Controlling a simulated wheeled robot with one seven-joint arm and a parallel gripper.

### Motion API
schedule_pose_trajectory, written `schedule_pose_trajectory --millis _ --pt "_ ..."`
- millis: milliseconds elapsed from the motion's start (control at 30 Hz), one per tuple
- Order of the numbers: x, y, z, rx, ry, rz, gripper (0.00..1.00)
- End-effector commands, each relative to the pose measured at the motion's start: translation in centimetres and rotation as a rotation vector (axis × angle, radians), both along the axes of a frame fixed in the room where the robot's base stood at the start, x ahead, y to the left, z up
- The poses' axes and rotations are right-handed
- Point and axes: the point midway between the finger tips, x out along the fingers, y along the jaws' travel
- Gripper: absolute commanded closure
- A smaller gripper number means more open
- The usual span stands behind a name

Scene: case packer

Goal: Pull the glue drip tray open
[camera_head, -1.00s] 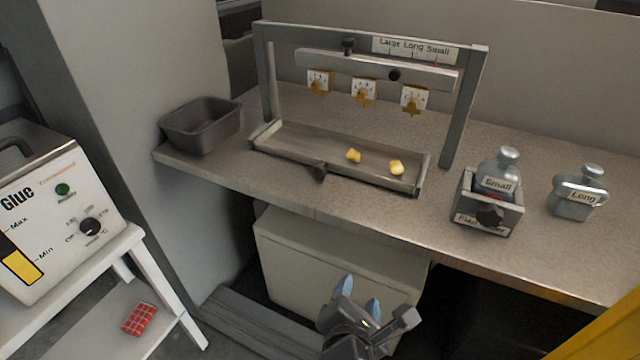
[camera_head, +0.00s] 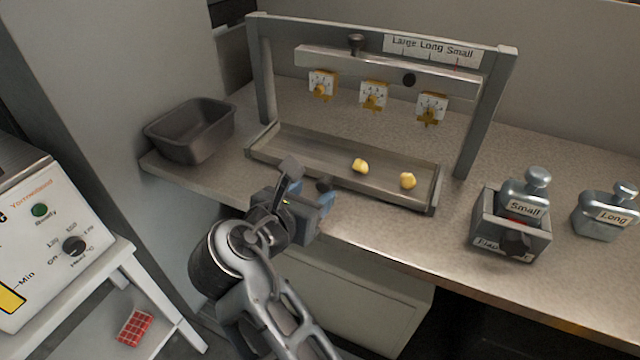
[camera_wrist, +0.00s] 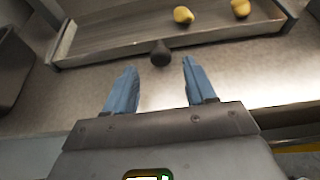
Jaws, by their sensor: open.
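The glue drip tray (camera_head: 285,158) is a long, shallow grey metal tray on the counter under the nozzle frame. Two yellow glue lumps (camera_head: 360,166) lie in it. Its dark knob (camera_head: 323,185) sticks out from the front wall and also shows in the wrist view (camera_wrist: 161,53). My gripper (camera_head: 308,188) is at the counter's front edge, just in front of the knob. In the wrist view its two blue fingers (camera_wrist: 154,82) are apart, with the knob ahead of the gap between them. They appear not to touch it, and nothing is between them.
A frame with a crossbar (camera_head: 390,70) and three dial nozzles stands over the tray. An empty dark bin (camera_head: 190,130) is at left. The glue unit (camera_head: 45,235) stands at lower left.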

Motion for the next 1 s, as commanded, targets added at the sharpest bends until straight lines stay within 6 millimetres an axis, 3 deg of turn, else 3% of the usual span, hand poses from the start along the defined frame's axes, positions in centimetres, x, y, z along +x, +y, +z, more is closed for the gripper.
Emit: schedule_pose_trajectory --millis 300,667,1000 --pt "3.5 -1.3 -1.6 0.0 0.0 -0.001 0.45" --pt "3.9 -1.5 -1.8 0.001 0.0 0.001 0.45" --pt "3.9 -1.5 -1.8 0.001 0.0 0.001 0.77"
